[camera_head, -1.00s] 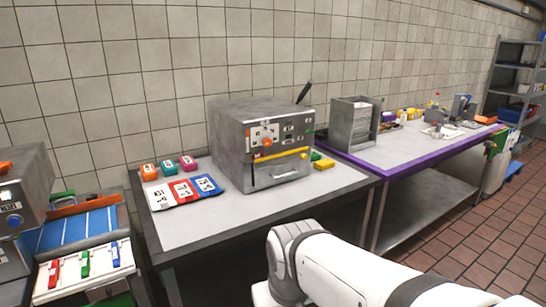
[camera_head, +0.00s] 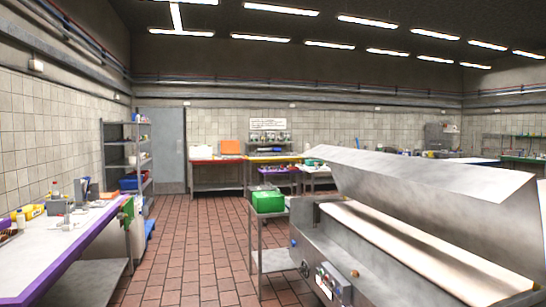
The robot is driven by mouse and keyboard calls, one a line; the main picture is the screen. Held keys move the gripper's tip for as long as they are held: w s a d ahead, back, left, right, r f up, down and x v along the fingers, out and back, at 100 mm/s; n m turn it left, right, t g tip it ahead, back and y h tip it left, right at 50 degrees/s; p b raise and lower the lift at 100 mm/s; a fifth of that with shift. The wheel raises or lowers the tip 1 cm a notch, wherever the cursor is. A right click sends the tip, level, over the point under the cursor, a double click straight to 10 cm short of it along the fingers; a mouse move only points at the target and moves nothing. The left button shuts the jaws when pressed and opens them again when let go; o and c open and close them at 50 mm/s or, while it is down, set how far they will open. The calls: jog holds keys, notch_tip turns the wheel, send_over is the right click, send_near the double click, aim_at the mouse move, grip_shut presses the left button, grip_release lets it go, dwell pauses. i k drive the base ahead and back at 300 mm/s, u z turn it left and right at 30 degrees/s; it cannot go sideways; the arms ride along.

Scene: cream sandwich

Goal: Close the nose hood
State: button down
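A long metal machine (camera_head: 352,246) stands at the right in the head view. A large grey metal hood (camera_head: 425,174) stands raised and tilted over it, so the machine is open. Under the hood a cream-coloured belt or bed (camera_head: 405,240) runs along the machine's length. I cannot tell for sure that this is the nose hood. The right end of the machine is cut off by the picture's edge. My gripper is not in view.
A purple-edged table (camera_head: 75,252) with small items stands at the left. A green crate (camera_head: 268,201) sits on a metal stand beside the machine. A tiled floor aisle (camera_head: 195,250) is clear between them. Shelves (camera_head: 126,155) and more tables stand behind.

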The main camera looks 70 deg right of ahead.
aim_at(494, 215)
jog(key=z, duration=3.85)
jog(key=i, duration=0.95)
